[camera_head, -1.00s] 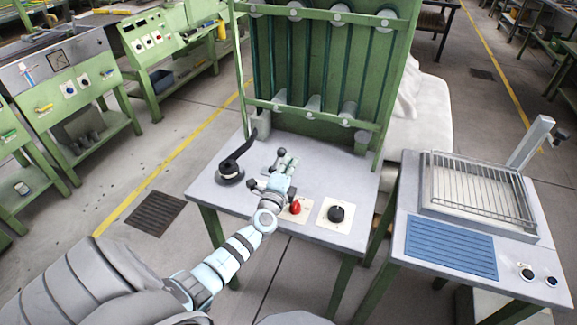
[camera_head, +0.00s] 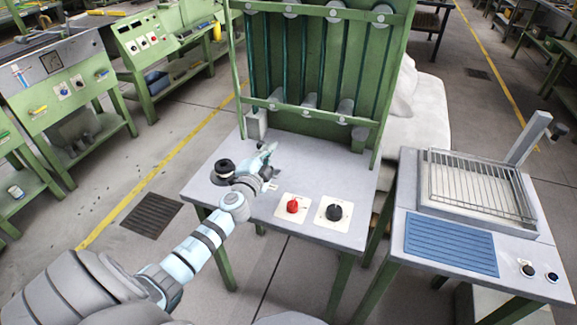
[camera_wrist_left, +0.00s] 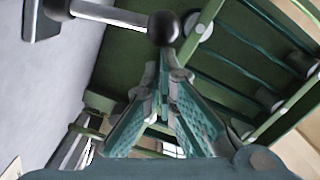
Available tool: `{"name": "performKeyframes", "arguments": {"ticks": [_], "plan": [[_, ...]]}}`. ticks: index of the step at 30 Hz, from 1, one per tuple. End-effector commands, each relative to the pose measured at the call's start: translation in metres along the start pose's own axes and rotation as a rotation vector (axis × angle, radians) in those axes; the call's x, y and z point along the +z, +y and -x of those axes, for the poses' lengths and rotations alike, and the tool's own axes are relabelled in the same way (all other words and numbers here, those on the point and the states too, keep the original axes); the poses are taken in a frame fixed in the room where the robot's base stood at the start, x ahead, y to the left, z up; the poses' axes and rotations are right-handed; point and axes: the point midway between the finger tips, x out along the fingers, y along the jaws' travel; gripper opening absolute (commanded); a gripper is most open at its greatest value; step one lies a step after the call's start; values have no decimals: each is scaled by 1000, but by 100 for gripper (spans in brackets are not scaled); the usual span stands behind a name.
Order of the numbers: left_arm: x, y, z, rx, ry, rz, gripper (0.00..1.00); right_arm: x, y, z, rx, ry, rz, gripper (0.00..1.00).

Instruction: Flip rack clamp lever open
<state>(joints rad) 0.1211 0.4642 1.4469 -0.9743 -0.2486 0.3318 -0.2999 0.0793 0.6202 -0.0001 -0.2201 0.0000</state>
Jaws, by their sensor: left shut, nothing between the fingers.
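In the wrist view a lever with a metal rod (camera_wrist_left: 110,14) and a round black ball (camera_wrist_left: 163,28) lies across the top. Its grey mount (camera_wrist_left: 42,22) shows at the upper left. My left gripper (camera_head: 267,150) is over the back half of the grey table. Its teal fingers converge (camera_wrist_left: 164,62) just below the ball in the wrist view; the fingers are shut with nothing between them. I cannot tell whether they touch the ball. In the head view my gripper hides most of this lever. My right gripper is not in view.
A second table with a wire grid (camera_head: 480,185) stands at the right.

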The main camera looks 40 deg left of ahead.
Motion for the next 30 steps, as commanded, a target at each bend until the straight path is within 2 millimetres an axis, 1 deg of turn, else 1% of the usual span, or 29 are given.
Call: {"name": "performKeyframes", "arguments": {"ticks": [3, 12, 30], "plan": [[8, -2, 0, 3, -1, 62, 0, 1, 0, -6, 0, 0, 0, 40], [15, -8, -1, 8, -1, 154, 0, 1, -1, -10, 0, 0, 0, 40], [14, -8, 2, 11, 2, 165, 0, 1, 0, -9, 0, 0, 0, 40]]}}
